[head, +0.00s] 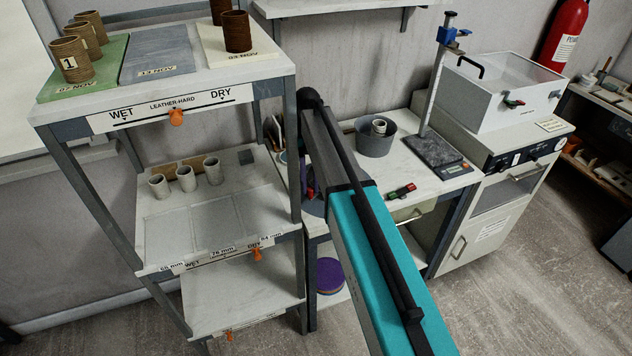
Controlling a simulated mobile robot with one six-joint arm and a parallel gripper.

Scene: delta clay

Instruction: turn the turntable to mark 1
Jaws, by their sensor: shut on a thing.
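The turntable (316,208) shows as a small piece of a grey-blue disc on the worktable, between the front shelf post and my teal arm. The post and my arm hide most of it, and no mark on it can be read. A small dark and red part, which looks like my gripper (310,184), shows in the narrow gap just above the disc. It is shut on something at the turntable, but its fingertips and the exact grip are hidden.
A shelf rack (60,106) with clay cups stands close on the left, its post right beside my arm. A white cabinet (495,200) stands right.

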